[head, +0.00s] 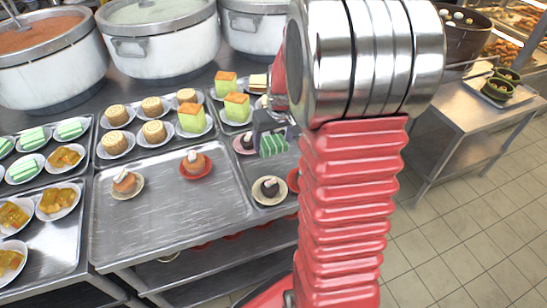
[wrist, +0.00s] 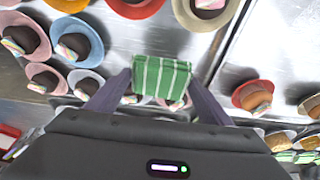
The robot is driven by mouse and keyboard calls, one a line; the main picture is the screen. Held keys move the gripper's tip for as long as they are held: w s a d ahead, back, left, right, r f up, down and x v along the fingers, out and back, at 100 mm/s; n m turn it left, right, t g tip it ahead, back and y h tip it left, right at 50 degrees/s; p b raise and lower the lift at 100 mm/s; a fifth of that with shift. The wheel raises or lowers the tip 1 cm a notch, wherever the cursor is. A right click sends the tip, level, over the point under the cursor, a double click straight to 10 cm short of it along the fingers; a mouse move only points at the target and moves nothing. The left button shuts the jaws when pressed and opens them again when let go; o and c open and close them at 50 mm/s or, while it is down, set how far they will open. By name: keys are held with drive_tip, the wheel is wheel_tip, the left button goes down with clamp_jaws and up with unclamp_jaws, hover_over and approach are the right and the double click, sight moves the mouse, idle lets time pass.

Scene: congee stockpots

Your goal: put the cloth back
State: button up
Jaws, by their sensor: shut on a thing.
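The cloth (wrist: 160,78) is a small green piece with white stripes. It also shows in the head view (head: 273,146), below the end of my arm. My gripper (wrist: 158,86) is shut on it, with one finger at each side. In the head view my gripper (head: 271,128) hangs over the right-hand part of the dessert trays, partly hidden by my arm. The cloth appears held above the tray, though the exact gap is unclear. No empty place for the cloth can be made out.
Metal trays (head: 140,232) hold several small plates of cakes; the front of the middle one is bare. Large white stockpots (head: 160,45) stand behind. A side table (head: 458,112) with green bowls stands at right, beyond open tiled floor (head: 455,235).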

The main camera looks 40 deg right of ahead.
sight(274, 144)
drive_tip(key=shift+f, duration=1.7)
drive_tip(key=shift+f, duration=1.85)
drive_tip(key=o, duration=1.1)
drive_tip(key=shift+f, duration=0.1)
drive_tip(key=v, duration=1.2)
drive_tip(key=shift+a, duration=0.1)
